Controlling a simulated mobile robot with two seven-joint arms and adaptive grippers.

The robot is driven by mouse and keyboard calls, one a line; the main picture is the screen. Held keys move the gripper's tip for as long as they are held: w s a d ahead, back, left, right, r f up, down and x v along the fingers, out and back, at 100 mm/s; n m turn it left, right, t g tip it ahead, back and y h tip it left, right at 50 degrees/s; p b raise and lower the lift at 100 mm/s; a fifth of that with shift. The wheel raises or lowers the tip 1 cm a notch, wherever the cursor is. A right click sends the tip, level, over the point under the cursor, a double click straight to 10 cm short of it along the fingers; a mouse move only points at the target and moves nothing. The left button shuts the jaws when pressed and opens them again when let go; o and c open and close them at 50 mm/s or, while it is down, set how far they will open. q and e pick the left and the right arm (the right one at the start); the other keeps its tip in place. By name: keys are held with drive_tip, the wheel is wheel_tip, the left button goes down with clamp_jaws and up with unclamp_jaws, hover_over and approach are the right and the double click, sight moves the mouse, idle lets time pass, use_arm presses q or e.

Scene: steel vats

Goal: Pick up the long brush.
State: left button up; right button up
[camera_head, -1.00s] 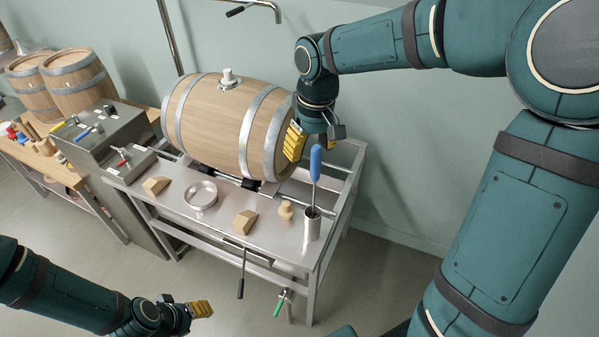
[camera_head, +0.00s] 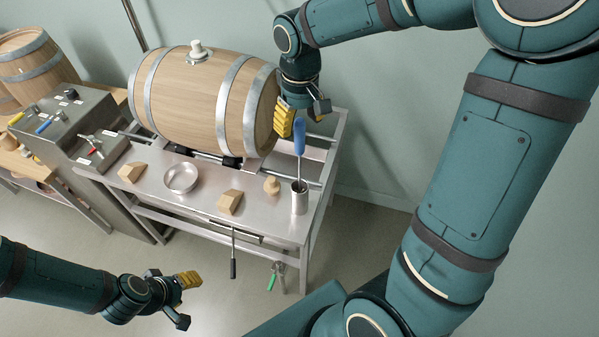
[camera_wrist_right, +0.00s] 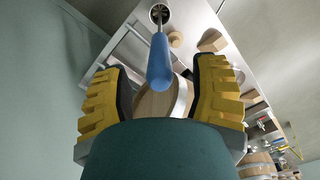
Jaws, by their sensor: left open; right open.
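The long brush has a blue handle (camera_head: 299,138) and stands upright in a steel cup (camera_head: 299,199) at the right front corner of the steel bench. Its lower end is hidden in the cup. My right gripper (camera_head: 301,118) is open just above and behind the handle's top. In the right wrist view the blue handle (camera_wrist_right: 160,62) shows between the two yellow fingers of the right gripper (camera_wrist_right: 160,85), with gaps on both sides. My left gripper (camera_head: 186,296) is open and empty, low in front of the bench.
A wooden barrel (camera_head: 205,103) lies on the bench (camera_head: 262,228), left of my right gripper. A shallow steel bowl (camera_head: 181,178), wooden wedges (camera_head: 231,203) and a small wooden bung (camera_head: 271,185) sit near the brush. A control box (camera_head: 62,122) stands at the left.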

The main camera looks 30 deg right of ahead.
sight(300, 136)
wheel_tip(300, 136, down, 5)
drive_tip(key=shift+r, duration=0.2)
clamp_jaws()
